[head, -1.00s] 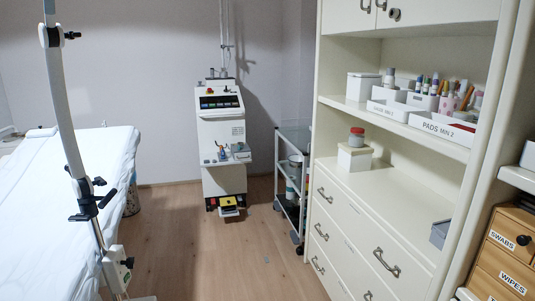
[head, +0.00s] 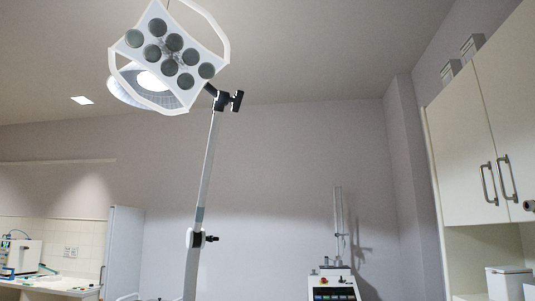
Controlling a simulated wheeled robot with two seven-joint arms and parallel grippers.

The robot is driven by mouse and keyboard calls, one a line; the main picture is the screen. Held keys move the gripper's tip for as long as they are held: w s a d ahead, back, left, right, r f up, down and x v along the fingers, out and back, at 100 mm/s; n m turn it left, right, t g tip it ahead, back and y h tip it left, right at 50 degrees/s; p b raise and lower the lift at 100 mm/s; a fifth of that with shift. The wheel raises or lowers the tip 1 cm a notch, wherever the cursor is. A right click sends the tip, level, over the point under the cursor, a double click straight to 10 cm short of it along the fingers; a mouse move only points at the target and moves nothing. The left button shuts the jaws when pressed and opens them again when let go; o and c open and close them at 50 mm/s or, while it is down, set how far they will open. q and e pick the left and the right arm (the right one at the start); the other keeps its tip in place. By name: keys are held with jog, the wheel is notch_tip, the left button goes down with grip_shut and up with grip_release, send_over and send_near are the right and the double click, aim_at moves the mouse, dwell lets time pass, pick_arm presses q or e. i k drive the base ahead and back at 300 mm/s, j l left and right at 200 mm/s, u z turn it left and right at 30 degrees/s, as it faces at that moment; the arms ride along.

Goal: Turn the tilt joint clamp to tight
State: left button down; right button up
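An exam lamp with a white head (head: 172,55) and several round lenses hangs at the top of a pale pole (head: 210,160). A black clamp (head: 229,100) with a knob sits where the lamp head meets the pole and looks like the tilt joint clamp. I cannot tell from here whether it is tight or loose. A second black clamp knob (head: 205,238) sticks out to the right lower on the pole. The lower part of the stand is out of frame. Neither of my grippers is in view.
A white machine (head: 332,283) with a dark panel stands at the bottom, right of the pole. White wall cabinets (head: 475,140) are at the right. A counter (head: 45,287) with equipment and a tall white panel (head: 122,252) are at the left. The space around the lamp head looks clear.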

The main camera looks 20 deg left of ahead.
aim_at(236, 101)
jog(key=i+u, duration=0.1)
jog(key=u, duration=0.85)
jog(key=i+l+u, duration=0.15)
jog(key=l+u, duration=0.15)
jog(key=i+l+u, duration=0.1)
jog(key=l+u, duration=0.5)
jog(key=i+l, duration=0.1)
jog(key=l, duration=0.3)
jog(key=i+l+u, duration=0.1)
jog(key=l, duration=0.7)
jog(key=i+u, duration=0.05)
